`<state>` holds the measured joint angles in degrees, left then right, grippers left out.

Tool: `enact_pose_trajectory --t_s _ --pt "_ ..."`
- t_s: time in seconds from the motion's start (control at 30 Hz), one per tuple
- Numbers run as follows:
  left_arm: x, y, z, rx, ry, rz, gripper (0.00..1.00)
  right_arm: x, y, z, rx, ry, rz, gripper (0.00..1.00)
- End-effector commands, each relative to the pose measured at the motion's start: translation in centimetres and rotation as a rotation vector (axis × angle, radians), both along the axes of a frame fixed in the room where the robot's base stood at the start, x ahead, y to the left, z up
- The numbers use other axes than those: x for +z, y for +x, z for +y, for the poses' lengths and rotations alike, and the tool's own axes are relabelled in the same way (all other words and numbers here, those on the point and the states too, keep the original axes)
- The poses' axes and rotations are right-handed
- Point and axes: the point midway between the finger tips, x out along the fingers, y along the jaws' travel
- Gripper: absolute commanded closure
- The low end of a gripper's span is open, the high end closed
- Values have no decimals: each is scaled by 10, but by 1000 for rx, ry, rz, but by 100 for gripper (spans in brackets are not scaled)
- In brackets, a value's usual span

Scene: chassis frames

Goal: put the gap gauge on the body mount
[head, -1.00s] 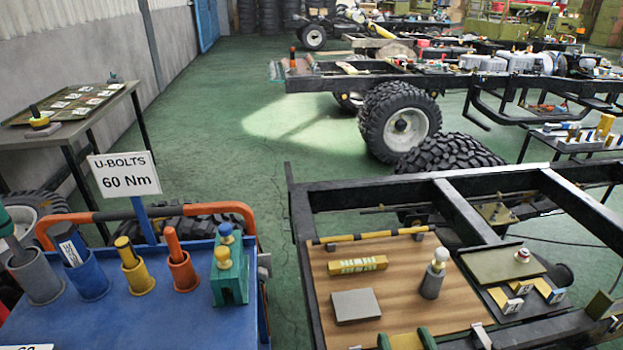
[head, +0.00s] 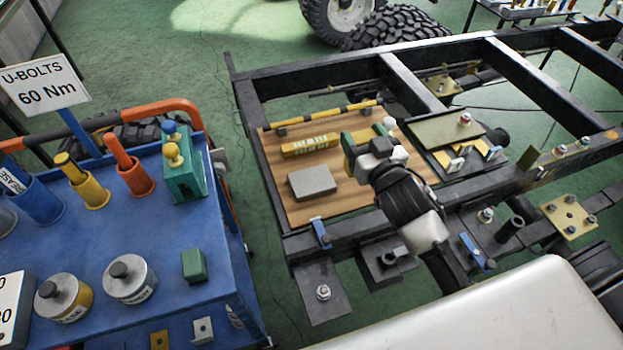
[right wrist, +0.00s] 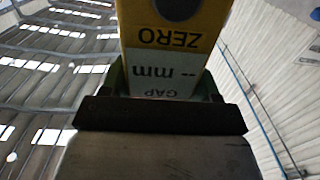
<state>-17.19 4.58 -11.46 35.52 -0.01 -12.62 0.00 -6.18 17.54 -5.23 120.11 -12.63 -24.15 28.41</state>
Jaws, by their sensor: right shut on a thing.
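In the head view my right gripper (head: 366,142) is over the right part of a wooden board, and hides most of the gauge. Black brackets (head: 388,264) and a bolted plate (head: 323,292) stick out from the near frame rail; I cannot tell which part is the body mount. My left gripper is not in view.
The wooden board (head: 278,200) carries a yellow block (head: 311,146), a grey block (head: 312,181) and a striped bar (head: 325,116). A green-topped tray (head: 445,138) lies to its right. A blue cart (head: 150,235) with pots and weights stands left, with a floor gap between.

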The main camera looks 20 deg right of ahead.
Motion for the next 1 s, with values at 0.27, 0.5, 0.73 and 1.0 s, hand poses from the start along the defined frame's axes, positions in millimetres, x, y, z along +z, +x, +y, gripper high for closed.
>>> enact_pose_trajectory --t_s 0.27,0.5,0.73,1.0 --pt "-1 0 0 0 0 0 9 -16 20 20 2 5 -1 70" --pt "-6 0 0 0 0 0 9 -50 61 57 0 5 -1 70" --pt "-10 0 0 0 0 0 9 -68 83 78 0 2 -3 70" --pt "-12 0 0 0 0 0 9 -97 85 81 0 3 2 70"
